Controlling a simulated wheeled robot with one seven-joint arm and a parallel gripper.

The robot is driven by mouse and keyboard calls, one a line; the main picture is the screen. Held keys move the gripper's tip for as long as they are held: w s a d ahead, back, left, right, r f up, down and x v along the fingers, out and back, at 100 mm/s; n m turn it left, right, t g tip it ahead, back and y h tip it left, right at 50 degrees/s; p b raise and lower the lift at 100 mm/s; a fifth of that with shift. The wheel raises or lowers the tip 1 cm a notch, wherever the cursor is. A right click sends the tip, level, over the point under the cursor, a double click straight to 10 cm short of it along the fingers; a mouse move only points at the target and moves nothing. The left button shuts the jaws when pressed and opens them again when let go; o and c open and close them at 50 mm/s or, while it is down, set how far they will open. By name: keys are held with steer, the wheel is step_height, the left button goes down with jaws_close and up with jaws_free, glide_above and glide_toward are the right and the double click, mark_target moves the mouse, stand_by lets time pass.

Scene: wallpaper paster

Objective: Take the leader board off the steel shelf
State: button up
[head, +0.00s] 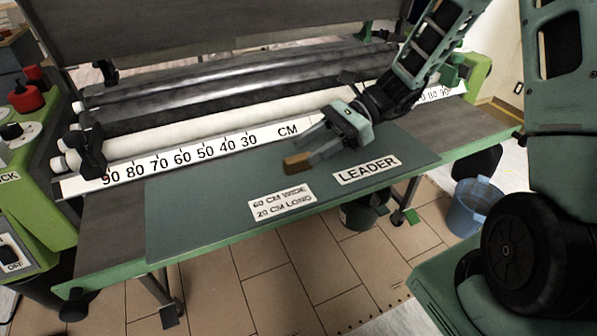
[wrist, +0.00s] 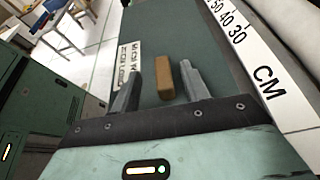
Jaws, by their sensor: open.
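The leader board (head: 200,205) is a flat dark green panel lying on the dark steel shelf (head: 112,235) in the head view. It carries a "LEADER" label and a "60 CM WIDE 20 CM LONG" label. A brown block (head: 297,162) stands on the board near its middle. My gripper (head: 308,150) is open and empty just above the board, beside the block. In the wrist view the block (wrist: 164,78) shows between the two finger lines, nearer the right finger, ahead of my gripper (wrist: 160,85). Contact cannot be told.
A white centimetre scale (head: 190,158) and several rollers (head: 230,85) run behind the board. Green machine housings flank the shelf. A blue bucket (head: 473,207) and a dark bin (head: 358,215) stand on the floor. The floor in front is mostly clear.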

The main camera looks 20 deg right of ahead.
mark_target(301, 156)
steer(key=x, duration=0.4)
steer(key=shift+a+f+b, duration=0.15)
steer(key=shift+f+b, duration=0.2)
steer(key=shift+f, duration=0.2)
steer(key=shift+a+f, duration=0.15)
steer(key=shift+a, duration=0.3)
steer(key=shift+w, duration=0.1)
jaws_close()
